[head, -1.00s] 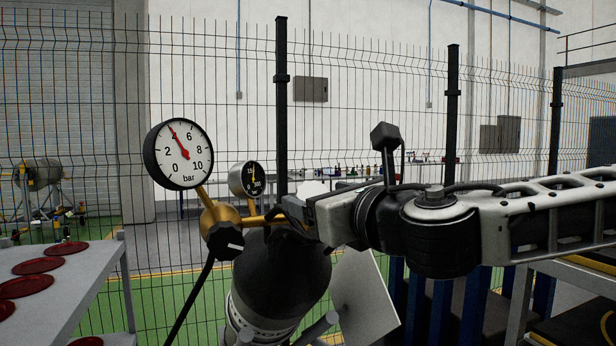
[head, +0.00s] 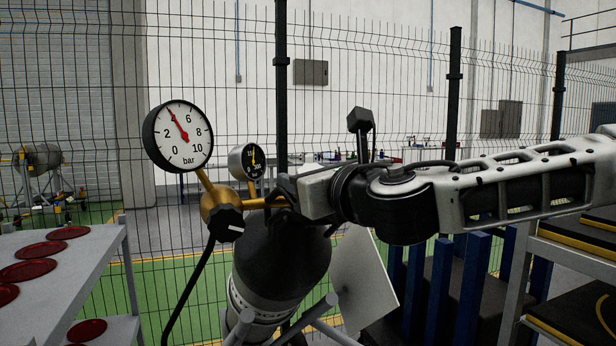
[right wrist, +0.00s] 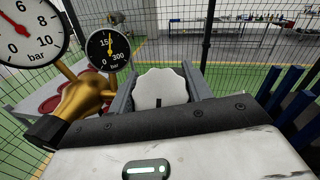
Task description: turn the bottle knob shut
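The bottle knob (right wrist: 160,88) is a pale disc with a scalloped rim, seen in the right wrist view between the fingers of my right gripper (right wrist: 161,80). The fingers stand apart, one on each side of its rim; whether they touch it is hard to tell. In the head view my right gripper (head: 284,193) is at the top of the dark gas bottle (head: 282,262), and the knob is hidden there. The large gauge (head: 180,137) reads about 4 bar. The small gauge (head: 247,161) has its needle pointing up, near 150. My left gripper is not in view.
A brass regulator (head: 217,197) with a black knob (head: 226,223) and a hose sits close left of my right gripper. A grey shelf (head: 60,290) with red discs stands left, a rack with black-yellow trays (head: 580,240) right. A wire fence runs behind.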

